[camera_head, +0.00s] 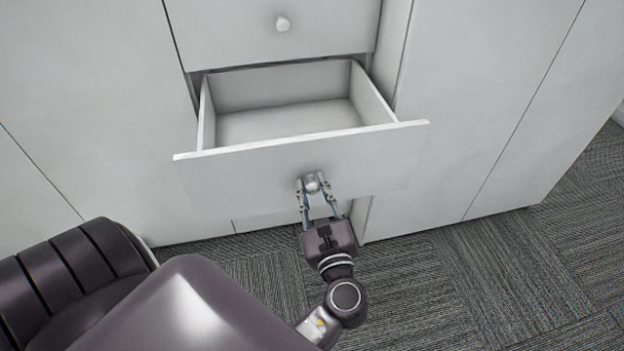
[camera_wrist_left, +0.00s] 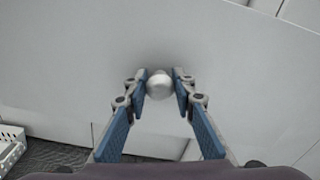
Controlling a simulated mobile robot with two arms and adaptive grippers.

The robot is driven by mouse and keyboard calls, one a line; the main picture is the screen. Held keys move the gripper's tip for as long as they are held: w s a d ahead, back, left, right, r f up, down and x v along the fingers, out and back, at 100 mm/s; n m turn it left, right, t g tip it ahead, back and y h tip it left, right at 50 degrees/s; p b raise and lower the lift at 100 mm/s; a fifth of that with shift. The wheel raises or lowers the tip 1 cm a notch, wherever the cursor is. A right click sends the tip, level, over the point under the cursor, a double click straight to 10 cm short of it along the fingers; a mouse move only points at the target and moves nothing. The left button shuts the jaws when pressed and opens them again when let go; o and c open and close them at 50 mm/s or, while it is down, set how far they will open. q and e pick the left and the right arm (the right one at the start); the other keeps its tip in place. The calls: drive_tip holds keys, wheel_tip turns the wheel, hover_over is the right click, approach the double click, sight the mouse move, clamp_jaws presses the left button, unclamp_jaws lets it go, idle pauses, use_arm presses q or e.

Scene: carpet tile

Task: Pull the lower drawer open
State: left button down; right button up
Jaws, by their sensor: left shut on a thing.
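The lower drawer (camera_head: 300,162) is white and stands well out of the cabinet, its empty inside showing in the head view. Its front panel also fills much of the left wrist view (camera_wrist_left: 85,60). My left gripper (camera_head: 313,184) is shut on the round knob (camera_wrist_left: 159,85) in the middle of the drawer front, with one blue-padded finger on each side of it. My right gripper is not in view.
The upper drawer (camera_head: 275,30) with its own knob (camera_head: 283,23) is shut above. Flat white cabinet panels (camera_head: 480,90) flank the drawer on both sides. Grey striped carpet (camera_head: 470,280) lies open in front and to the right.

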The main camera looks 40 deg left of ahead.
use_arm(q)
drive_tip(key=c, duration=1.6)
unclamp_jaws()
